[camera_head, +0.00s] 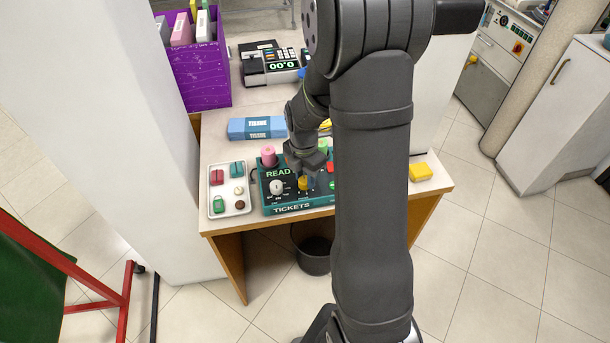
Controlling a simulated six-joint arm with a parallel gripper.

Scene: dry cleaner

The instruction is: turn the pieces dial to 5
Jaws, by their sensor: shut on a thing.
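A dark green ticket machine (297,208) lettered "READ" and "TICKETS" stands at the front of the table, partly hidden by my arm. A white knob (277,187) is on the left of its face. A yellow dial (304,184) is to the right of that knob, with dark markings around it. My gripper (305,174) points down over the machine and is shut on the yellow dial. The dial's pointer and numbers are too small to read, so I cannot tell its setting or which knob is labelled for pieces.
A white tray (244,207) with several small items is left of the machine. A pink spool (268,156), a blue box (257,128) and a cash register (271,64) stand behind. A yellow block (420,172) is at the table's right. A purple bin (201,85) is at back left.

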